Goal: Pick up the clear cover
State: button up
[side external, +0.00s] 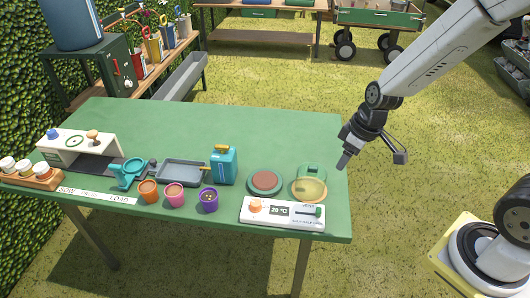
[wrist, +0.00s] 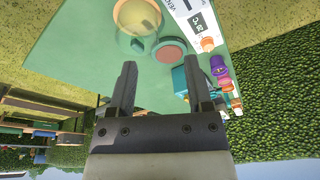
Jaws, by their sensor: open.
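The clear cover (side external: 310,189) is a round see-through dome with a yellowish look, on the green table at its right end. It also shows in the wrist view (wrist: 137,22) at the top, beyond my fingertips. What lies under it is hard to make out. My gripper (side external: 347,160) is open and empty, above the table's right edge and apart from the cover. In the wrist view both fingers (wrist: 160,72) are spread with nothing between them.
A round green dish with a brown top (side external: 266,181) sits left of the cover. A white panel with a 20 °C display (side external: 283,212) lies in front. A teal can (side external: 223,165), grey tray (side external: 181,173) and several small pots stand further left. The table's back (side external: 230,125) is clear.

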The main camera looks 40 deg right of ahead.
aim_at(314, 167)
jog(key=w+d+f+n, duration=0.1)
jog(key=w, duration=0.1)
jog(key=w+d+f+n+y, duration=0.1)
jog(key=w+f+n, duration=0.1)
jog(key=w, duration=0.1)
jog(key=w+d+f+n+t+y, duration=0.1)
jog(key=w+f+n, duration=0.1)
jog(key=w, duration=0.1)
jog(key=shift+w+d+f, duration=0.15)
jog(key=shift+w+d, duration=0.1)
jog(key=shift+d, duration=0.1)
jog(key=shift+x, duration=1.3)
jog(key=shift+f, duration=0.1)
jog(key=shift+x, duration=2.55)
jog(key=shift+d, duration=0.1)
grip_shut()
